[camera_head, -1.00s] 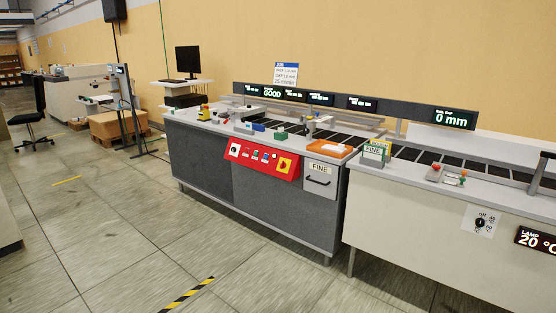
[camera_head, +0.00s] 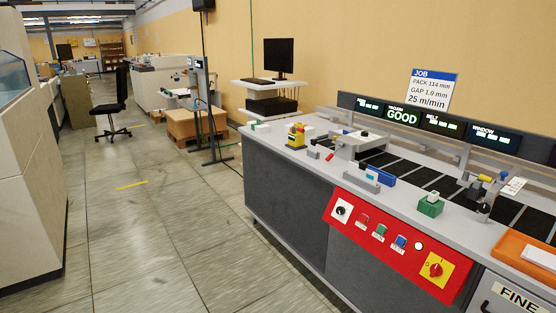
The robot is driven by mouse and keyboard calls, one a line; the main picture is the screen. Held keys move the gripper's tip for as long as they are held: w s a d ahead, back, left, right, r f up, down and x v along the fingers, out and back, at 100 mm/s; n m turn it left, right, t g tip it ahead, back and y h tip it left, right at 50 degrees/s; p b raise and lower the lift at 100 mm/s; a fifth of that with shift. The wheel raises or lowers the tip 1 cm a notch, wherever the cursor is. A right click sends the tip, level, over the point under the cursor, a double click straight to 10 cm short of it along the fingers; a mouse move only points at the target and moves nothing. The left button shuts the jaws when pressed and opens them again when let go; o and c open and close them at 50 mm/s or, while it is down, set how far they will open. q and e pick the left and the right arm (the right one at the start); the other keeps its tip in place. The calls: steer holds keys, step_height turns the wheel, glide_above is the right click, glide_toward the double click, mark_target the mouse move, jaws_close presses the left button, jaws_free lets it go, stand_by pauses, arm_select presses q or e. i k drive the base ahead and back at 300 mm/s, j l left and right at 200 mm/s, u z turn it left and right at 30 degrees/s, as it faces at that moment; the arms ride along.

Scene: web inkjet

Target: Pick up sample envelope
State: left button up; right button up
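An orange tray (camera_head: 514,246) lies on the machine's top at the right edge of the head view, cut off by the frame. A flat white piece (camera_head: 541,257) lies in it and may be an envelope; I cannot tell for sure. Dark flat pieces (camera_head: 436,187) lie in a row along the machine's belt. Neither of my grippers is in view.
The grey machine (camera_head: 283,190) with a red control panel (camera_head: 385,239) fills the right side. Small fixtures, including a green block (camera_head: 430,205), stand on its top. An office chair (camera_head: 113,105) and a box on a pallet (camera_head: 190,124) stand farther back. The floor at left centre is clear.

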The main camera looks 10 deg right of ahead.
mark_target(360, 171)
steer(key=i, duration=0.5)
steer(key=i+j+z, duration=0.1)
steer(key=i, duration=0.45)
steer(key=i+j, duration=0.15)
steer(key=i, duration=0.35)
steer(key=z, duration=0.05)
